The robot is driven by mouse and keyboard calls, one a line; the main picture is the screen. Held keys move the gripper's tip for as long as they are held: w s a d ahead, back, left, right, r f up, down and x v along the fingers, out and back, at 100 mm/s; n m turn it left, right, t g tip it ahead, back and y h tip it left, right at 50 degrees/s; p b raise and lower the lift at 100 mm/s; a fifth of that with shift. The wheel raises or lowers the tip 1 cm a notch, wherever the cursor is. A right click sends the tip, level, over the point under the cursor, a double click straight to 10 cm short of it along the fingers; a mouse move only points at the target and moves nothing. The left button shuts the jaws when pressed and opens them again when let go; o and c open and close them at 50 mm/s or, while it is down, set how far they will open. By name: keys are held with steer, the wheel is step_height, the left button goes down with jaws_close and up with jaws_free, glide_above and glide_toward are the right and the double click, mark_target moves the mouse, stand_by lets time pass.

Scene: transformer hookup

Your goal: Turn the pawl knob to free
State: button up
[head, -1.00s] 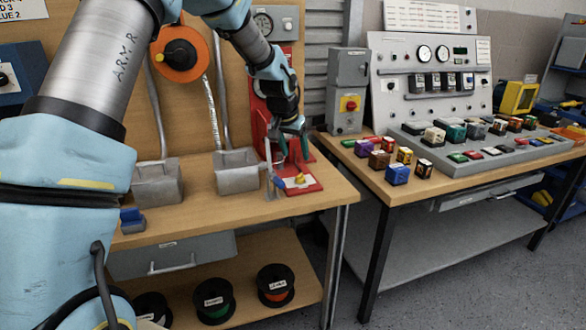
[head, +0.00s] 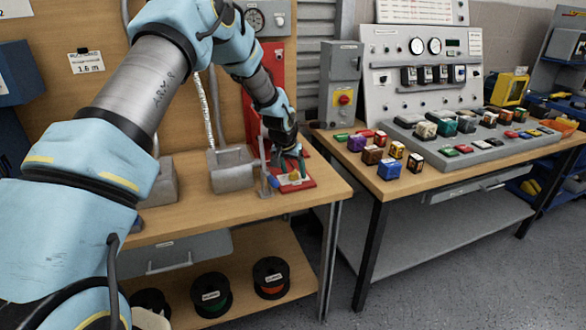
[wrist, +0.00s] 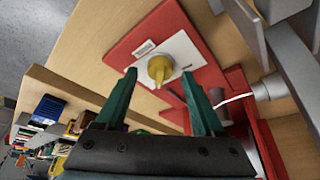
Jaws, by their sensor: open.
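The pawl knob is a yellow knob (wrist: 160,70) on a white plate (wrist: 181,47) set on a red base (wrist: 125,42). In the head view the knob (head: 294,176) sits near the right front corner of the wooden bench, just below my gripper. My gripper (wrist: 165,92) has two green fingers spread apart with nothing between them. In the wrist view the knob lies beyond the fingertips, roughly between them, with no visible contact. In the head view my gripper (head: 290,166) points down over the red base. The knob's pointer reading is too small to tell.
A grey post (head: 264,172) stands beside the red base on its left. A grey metal bin (head: 231,170) is further left on the bench. The right-hand table (head: 400,192) holds several coloured blocks and a grey control panel (head: 420,85). A gap separates the two tables.

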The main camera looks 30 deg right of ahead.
steer(key=shift+c, duration=0.3)
jaws_close()
stand_by(0.3)
